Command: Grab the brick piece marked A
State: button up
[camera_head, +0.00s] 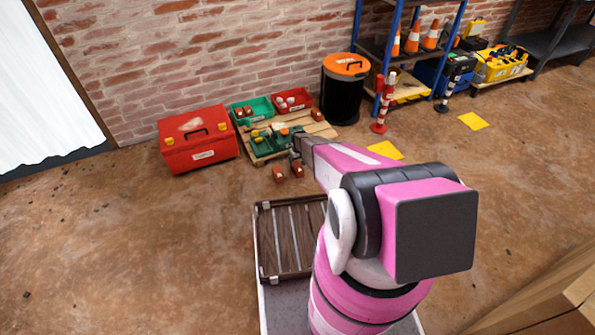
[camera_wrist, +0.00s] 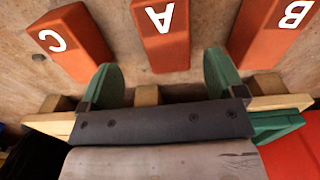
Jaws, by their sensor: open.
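A wooden pallet (camera_head: 320,130) carries a green bin (camera_head: 238,112) and a red bin (camera_head: 307,93). A red toolbox (camera_head: 198,143) stands left, a black barrel (camera_head: 344,90) behind right. A blue shelf (camera_head: 360,32) stands farther right.

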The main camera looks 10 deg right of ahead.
aim_at(297, 166)
jog(key=shift+s+a+f, duration=0.15)
jog(key=shift+a+f, duration=0.05)
jog(key=shift+f, duration=1.15)
jog(key=shift+s+a+f, duration=0.1)
jog(key=shift+a+f, duration=0.05)
jog(key=shift+f, duration=1.15)
jog(key=shift+r, duration=0.1)
jog(key=c, duration=1.3)
